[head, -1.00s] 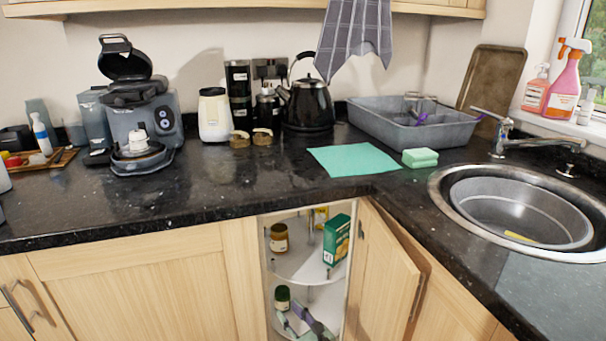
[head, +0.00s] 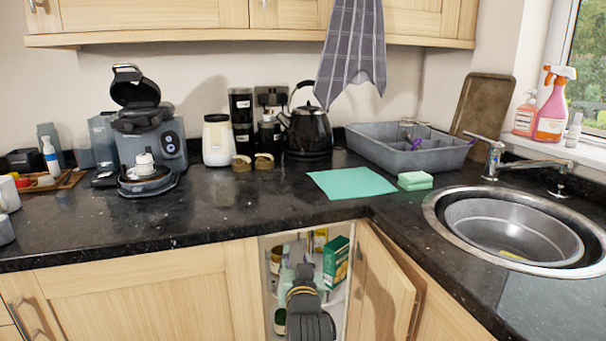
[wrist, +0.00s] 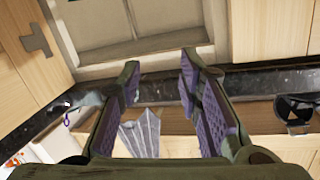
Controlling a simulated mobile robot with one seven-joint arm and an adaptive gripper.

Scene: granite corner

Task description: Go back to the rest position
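My gripper (head: 296,262) shows in the head view in front of the open corner cupboard, pointing upward, with my dark wrist below it. In the wrist view its two fingers (wrist: 160,65) with purple pads stand apart, with nothing held between them. The cupboard's shelves hold a green box (head: 336,262) to the right of my gripper and a brown-lidded jar (head: 276,262) to its left. My gripper and wrist hide part of the shelves and other items there.
The cupboard door (head: 385,280) stands open at the right, close to my arm. The dark worktop (head: 240,205) overhangs above. A green cloth (head: 350,183), a sponge (head: 415,180), a kettle (head: 307,130), a grey rack (head: 440,155) and a sink (head: 510,225) are on or in it.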

